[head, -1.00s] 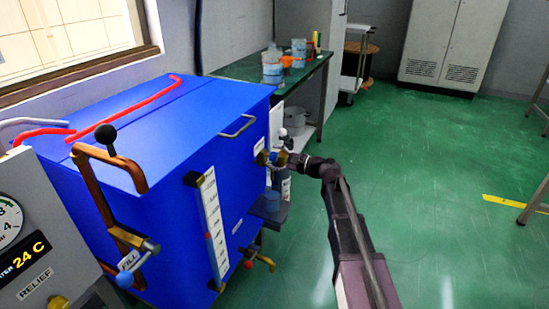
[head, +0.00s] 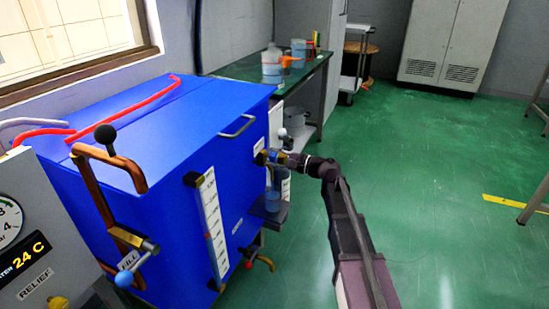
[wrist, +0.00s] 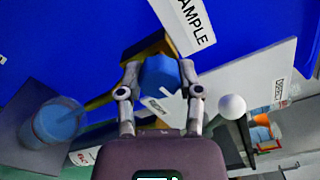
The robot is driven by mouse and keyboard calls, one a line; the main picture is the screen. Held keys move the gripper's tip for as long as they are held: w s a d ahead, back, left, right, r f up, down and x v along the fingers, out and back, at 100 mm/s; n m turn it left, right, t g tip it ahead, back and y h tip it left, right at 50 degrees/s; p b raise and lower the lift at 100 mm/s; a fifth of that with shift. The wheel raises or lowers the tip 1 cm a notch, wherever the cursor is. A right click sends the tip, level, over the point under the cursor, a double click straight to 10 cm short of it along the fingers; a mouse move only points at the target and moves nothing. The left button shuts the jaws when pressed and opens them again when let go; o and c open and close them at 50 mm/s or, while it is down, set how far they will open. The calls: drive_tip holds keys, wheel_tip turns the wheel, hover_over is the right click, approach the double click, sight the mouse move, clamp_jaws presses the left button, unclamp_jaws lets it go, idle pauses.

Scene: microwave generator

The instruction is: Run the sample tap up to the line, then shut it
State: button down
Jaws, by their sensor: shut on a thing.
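The sample tap (wrist: 98,101) is a brass spout with a blue handle (wrist: 160,78); it comes out of the blue cabinet below a SAMPLE label (wrist: 195,25). My gripper (wrist: 159,73) is shut on the blue handle, one finger on each side. In the head view my gripper (head: 275,159) is at the cabinet's right face. A clear cup (wrist: 58,122) with blue liquid stands on a small dark shelf (wrist: 22,125) near the spout's end. The cup also shows below the tap in the head view (head: 272,201).
A white-ball lever (wrist: 232,106) stands close to the right of my gripper. The blue cabinet (head: 150,125) has a level gauge (head: 211,225) and other brass valves in front. A green bench (head: 235,70) with bottles is behind.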

drive_tip(key=shift+n, duration=0.7)
drive_tip(key=shift+c, duration=1.3)
unclamp_jaws()
drive_tip(key=shift+d, duration=0.1)
drive_tip(key=v, duration=1.1)
drive_tip(key=shift+s+d, duration=0.15)
drive_tip(key=shift+d, duration=0.25)
